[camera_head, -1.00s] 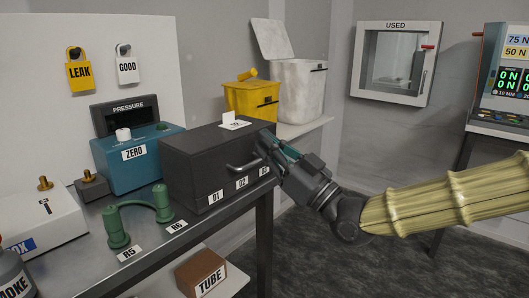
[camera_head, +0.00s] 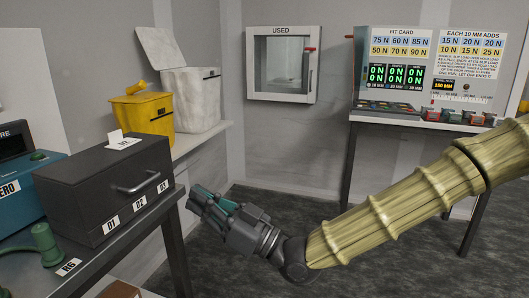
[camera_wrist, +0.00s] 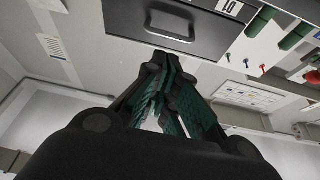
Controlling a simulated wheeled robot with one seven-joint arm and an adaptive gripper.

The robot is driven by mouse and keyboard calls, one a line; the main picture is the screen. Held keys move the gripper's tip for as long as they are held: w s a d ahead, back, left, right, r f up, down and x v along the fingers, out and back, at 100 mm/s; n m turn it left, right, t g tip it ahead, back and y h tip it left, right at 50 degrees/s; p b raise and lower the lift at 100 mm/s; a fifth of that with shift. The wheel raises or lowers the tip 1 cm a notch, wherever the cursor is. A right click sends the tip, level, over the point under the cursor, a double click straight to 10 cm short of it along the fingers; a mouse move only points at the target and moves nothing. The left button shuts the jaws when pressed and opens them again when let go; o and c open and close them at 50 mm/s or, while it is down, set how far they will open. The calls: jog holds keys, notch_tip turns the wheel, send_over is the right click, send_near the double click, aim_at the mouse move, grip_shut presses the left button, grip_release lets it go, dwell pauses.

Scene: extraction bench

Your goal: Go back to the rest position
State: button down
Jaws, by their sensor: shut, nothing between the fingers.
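My gripper (camera_head: 206,205) is at the end of my sleeved arm, in the open space just right of the bench in the head view. Its fingers point up and left toward the dark drawer box (camera_head: 90,198) and stand apart from it. The fingers are closed together with nothing held. In the wrist view, the closed fingers (camera_wrist: 160,75) fill the middle, and the drawer box's dark front with its handle (camera_wrist: 170,25) shows beyond them.
The bench (camera_head: 120,258) edge is close on the left. A yellow bin (camera_head: 147,120) and a white bin (camera_head: 190,100) stand on a shelf behind. The USED cabinet (camera_head: 281,32) hangs on the wall. A fit card station (camera_head: 435,60) stands right. Open floor (camera_head: 320,203) lies between.

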jog(key=d+f+m+t+h, duration=0.1)
jog(key=d+f+m+h, duration=0.25)
jog(key=f, duration=1.05)
jog(key=d+f+m+h, duration=0.2)
jog(key=f+m+h, duration=0.25)
jog(key=f, duration=0.95)
jog(key=s+d+f+m+g+h, duration=0.25)
jog(key=s+d+f, duration=0.35)
jog(key=f, duration=0.6)
jog(key=s+d+f+m+g+h, duration=0.1)
jog(key=s+d+f+h, duration=0.3)
jog(key=d+f, duration=0.55)
jog(key=s+d+f+m+g+h, duration=0.2)
jog(key=s+d+f+h, duration=0.2)
jog(key=s+d+f, duration=0.35)
jog(key=s+d+f+m+g+h, duration=0.1)
jog(key=s+d+f+g+h, duration=0.2)
jog(key=s+d, duration=0.7)
notch_tip(320, 180, up, 20)
jog(key=w+d+t+p, duration=0.1)
jog(key=p, duration=2)
jog(key=shift+w+d+r, duration=0.15)
jog(key=shift+w, duration=0.05)
